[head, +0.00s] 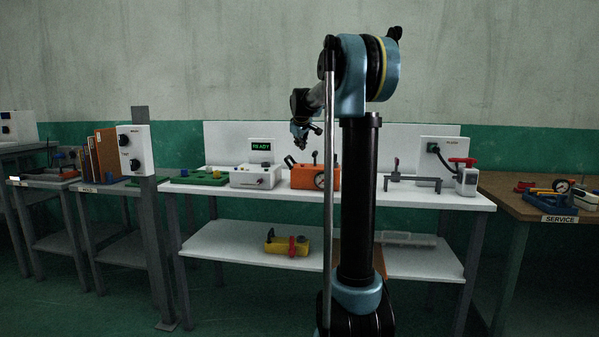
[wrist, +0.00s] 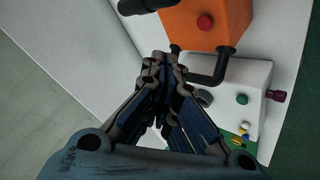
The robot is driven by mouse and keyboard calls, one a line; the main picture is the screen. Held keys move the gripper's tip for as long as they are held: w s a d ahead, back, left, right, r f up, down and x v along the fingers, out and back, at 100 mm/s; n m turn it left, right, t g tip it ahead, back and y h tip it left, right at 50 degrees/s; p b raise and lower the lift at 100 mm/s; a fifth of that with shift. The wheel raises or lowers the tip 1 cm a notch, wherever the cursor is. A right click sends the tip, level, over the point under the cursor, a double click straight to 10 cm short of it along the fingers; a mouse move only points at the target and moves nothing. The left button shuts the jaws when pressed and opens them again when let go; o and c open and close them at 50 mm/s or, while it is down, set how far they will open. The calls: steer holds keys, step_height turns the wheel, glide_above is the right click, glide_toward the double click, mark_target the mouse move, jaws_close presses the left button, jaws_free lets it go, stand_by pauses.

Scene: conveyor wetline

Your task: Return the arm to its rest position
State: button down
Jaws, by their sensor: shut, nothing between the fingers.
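My arm stands in front of the white workbench in the head view, with its upper part bent over to the left. My gripper (head: 301,131) hangs at the left end of the arm, above the bench and near the orange box. In the wrist view my gripper (wrist: 163,62) is shut with its fingertips together and nothing between them.
The white bench (head: 400,197) also carries a green tray (head: 203,177), a grey bracket (head: 412,180) and a device with a red handle (head: 466,182). A grey post (head: 152,220) stands left. A brown service table (head: 530,205) is at right. A yellow object (head: 287,245) lies on the lower shelf.

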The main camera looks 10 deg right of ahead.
steer(key=s+d+f+m+g, duration=0.1)
steer(key=s+f, duration=0.3)
steer(key=s, duration=0.6)
steer(key=s+f+m+g, duration=0.15)
steer(key=s+f, duration=0.35)
steer(key=s, duration=0.6)
steer(key=s+d+f+m+g, duration=0.15)
steer(key=s+f, duration=0.25)
steer(key=s, duration=0.6)
steer(key=s+f+m+g, duration=0.1)
steer(key=s+f, duration=0.8)
steer(key=s, duration=0.3)
steer(key=s+a+f+m+g+y, duration=0.1)
steer(key=s+f+m+g, duration=0.1)
steer(key=s+f, duration=0.8)
steer(key=s, duration=0.3)
steer(key=shift+s+a+f+m, duration=0.2)
steer(key=shift+s+f+m, duration=0.05)
steer(key=shift+s+m, duration=0.05)
